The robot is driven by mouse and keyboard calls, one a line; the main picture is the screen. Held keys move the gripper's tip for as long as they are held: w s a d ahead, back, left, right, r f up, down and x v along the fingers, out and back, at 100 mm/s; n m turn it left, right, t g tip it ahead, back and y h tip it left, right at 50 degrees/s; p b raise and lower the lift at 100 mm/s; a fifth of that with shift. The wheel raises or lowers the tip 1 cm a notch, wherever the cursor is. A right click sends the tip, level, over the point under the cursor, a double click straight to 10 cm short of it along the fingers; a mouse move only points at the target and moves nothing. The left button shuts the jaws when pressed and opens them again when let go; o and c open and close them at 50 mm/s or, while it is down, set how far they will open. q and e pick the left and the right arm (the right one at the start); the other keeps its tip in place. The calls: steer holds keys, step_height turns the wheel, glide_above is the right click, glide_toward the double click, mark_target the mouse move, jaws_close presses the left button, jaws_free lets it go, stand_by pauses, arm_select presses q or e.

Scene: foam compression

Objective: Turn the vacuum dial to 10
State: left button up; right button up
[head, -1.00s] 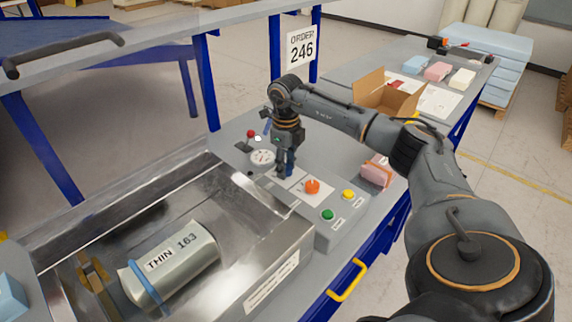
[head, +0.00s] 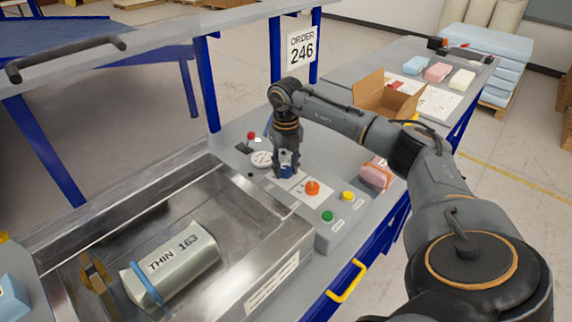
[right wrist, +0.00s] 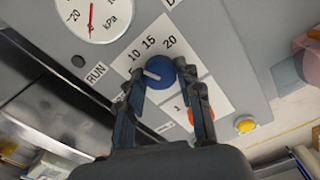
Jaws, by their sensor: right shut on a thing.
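The vacuum dial (right wrist: 165,76) is a round blue knob with a white pointer mark, on a white plate printed 10, 15 and 20. In the right wrist view its pointer is aimed left and slightly up, on the side of the 10. In the head view a bit of the blue dial (head: 287,171) shows under my right gripper. My right gripper (right wrist: 160,77) is shut on the dial, one finger on each side; the gripper (head: 286,168) points down at the panel in the head view. My left gripper is not in view.
A white kPa gauge (right wrist: 95,15) sits beside the dial. An orange-red knob (head: 312,188), a green button (head: 327,216) and a yellow button (head: 348,196) are close by. A metal chamber (head: 280,245) holds a roll labelled THIN 163 (head: 180,270). A pink block (head: 374,176) lies to the right.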

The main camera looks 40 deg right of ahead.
mark_target(286, 169)
stand_by(0.5)
steer(key=o, duration=1.1)
steer(key=shift+o, duration=0.2)
step_height(286, 169, up, 12)
